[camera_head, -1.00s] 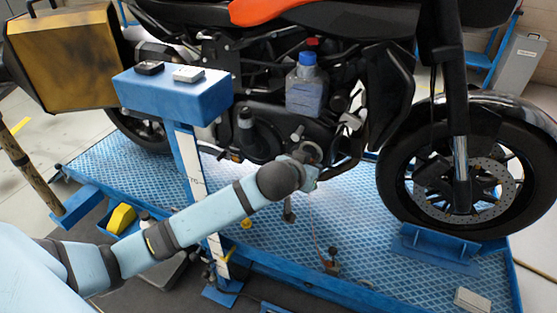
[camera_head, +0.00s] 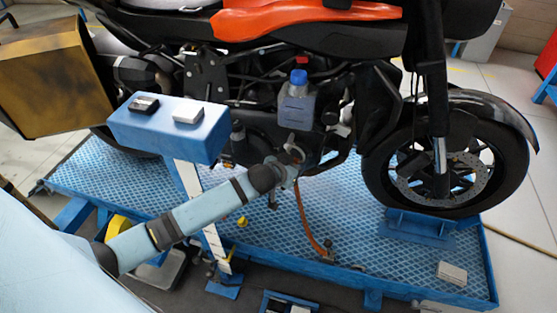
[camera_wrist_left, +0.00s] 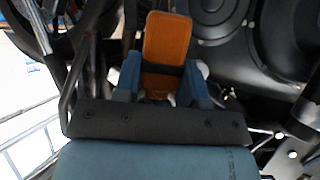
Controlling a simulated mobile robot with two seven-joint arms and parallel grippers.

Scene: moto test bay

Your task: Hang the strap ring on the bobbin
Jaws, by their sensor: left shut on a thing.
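My left gripper (camera_head: 290,168) is beside the lower middle of the motorcycle, its blue fingers shut on the end of an orange strap. In the left wrist view the orange strap end (camera_wrist_left: 167,38) shows between the fingers (camera_wrist_left: 163,80). The orange strap (camera_head: 303,215) hangs from the gripper down to the blue platform. The ring at its held end is mostly hidden by the fingers and too small to make out clearly. I cannot clearly make out the bobbin against the dark bike parts. My right gripper is not in view.
The motorcycle (camera_head: 305,18) stands on a blue patterned platform (camera_head: 350,235). A blue stand (camera_head: 165,135) with two small boxes on top rises left of my gripper. A bottle with a blue cap (camera_head: 297,105) is just above the gripper. The front wheel (camera_head: 385,175) is to the right.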

